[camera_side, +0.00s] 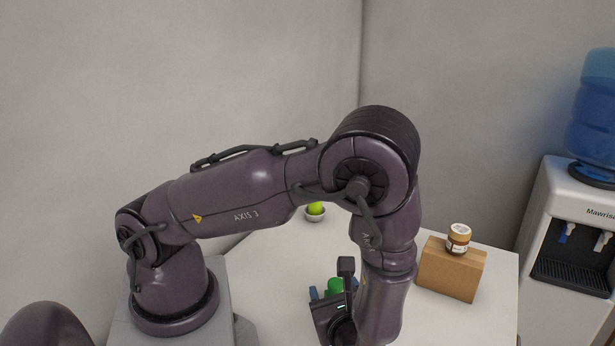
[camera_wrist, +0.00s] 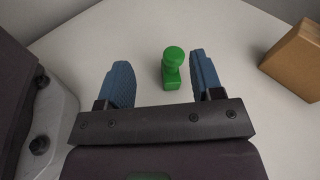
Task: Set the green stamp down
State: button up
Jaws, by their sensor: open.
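The green stamp (camera_wrist: 171,76) has a round knob on a rectangular base. In the wrist view it appears to stand upright on the white table, between the two blue fingers and nearer the right one, with a gap on both sides. In the side view the stamp (camera_side: 335,286) shows only partly, behind my gripper. My gripper (camera_wrist: 161,68) is open and holds nothing. In the side view my gripper (camera_side: 332,291) is low at the near part of the table, and its fingers are mostly hidden.
A cardboard box (camera_side: 450,270) with a brown jar (camera_side: 458,239) on top stands at the right; the box (camera_wrist: 296,62) also shows in the wrist view. A small bowl (camera_side: 315,216) with a green round thing (camera_side: 315,208) sits farther back. The white table (camera_side: 270,275) is otherwise largely clear.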

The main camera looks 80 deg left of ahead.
jog(key=s+r+n+t+h, duration=0.2)
jog(key=r+n+h, duration=0.6)
jog(key=r, duration=0.4)
jog(key=s+d+r+n+t+h, duration=0.1)
jog(key=s+r+n+t+h, duration=0.1)
jog(key=r+n+h, duration=0.5)
notch_tip(320, 180, up, 6)
jog(key=shift+s+d+r+n+h, duration=0.2)
jog(key=shift+s+n+h, duration=0.2)
jog(key=shift+s+n, duration=0.5)
